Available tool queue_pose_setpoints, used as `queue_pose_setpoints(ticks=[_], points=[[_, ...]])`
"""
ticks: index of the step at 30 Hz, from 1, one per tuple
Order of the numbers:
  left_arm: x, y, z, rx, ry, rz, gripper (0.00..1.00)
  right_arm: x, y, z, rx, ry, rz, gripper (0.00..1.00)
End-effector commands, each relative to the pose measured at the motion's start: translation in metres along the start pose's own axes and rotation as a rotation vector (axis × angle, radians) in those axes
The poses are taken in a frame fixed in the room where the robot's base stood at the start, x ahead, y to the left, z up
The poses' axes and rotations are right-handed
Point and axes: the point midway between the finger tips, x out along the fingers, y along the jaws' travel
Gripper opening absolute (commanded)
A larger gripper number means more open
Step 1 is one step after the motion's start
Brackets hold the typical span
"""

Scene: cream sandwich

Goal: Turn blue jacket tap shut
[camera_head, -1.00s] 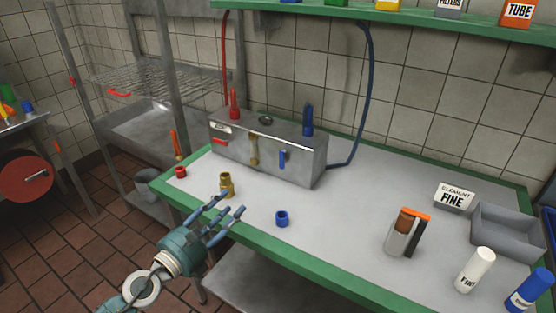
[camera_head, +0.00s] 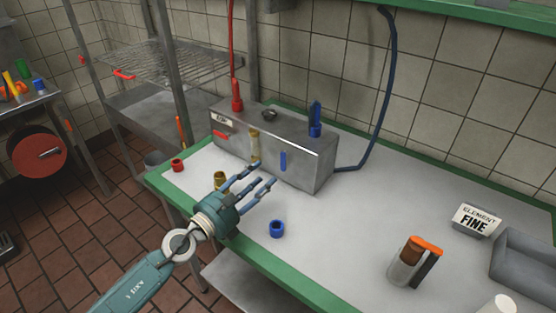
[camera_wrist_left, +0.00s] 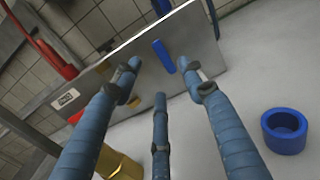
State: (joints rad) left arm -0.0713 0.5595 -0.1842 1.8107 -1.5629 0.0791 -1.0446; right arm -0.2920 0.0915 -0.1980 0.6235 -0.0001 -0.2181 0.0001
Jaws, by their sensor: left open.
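The blue jacket tap (camera_head: 283,160) is a short blue lever on the front of a steel box (camera_head: 318,175), hanging about upright in the head view. In the left wrist view the blue lever (camera_wrist_left: 163,56) shows ahead, beyond the fingertips, near the box's edge. My left gripper (camera_head: 262,181) is open and empty, its three blue fingers spread in front of the box and pointing at its face. The fingers appear apart from the lever; the exact gap is hard to judge. My right gripper is not in view.
A brass tap (camera_head: 254,146) and a red lever (camera_head: 222,135) are also on the box front. A blue ring (camera_head: 277,229), a brass fitting (camera_head: 220,180) and a red ring (camera_head: 178,165) sit on the green-edged table (camera_head: 345,228). A blue hose (camera_head: 387,90) rises behind the box.

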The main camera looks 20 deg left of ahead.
Motion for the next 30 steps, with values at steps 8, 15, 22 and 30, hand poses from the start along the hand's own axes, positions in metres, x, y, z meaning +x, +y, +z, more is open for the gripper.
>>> queue_pose_setpoints(ticks=[8,15,22,30], points=[[0.054,0.000,0.002,-0.001,-0.003,0.000,0.42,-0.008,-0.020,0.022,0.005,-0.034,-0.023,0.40],[0.076,0.001,0.001,0.000,-0.002,0.002,0.42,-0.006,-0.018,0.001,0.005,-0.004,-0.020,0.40],[0.079,0.000,0.001,0.000,-0.001,0.001,0.42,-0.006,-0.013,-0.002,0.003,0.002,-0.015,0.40],[0.078,0.000,0.001,0.000,-0.001,0.001,0.04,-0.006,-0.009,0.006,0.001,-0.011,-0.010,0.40]])
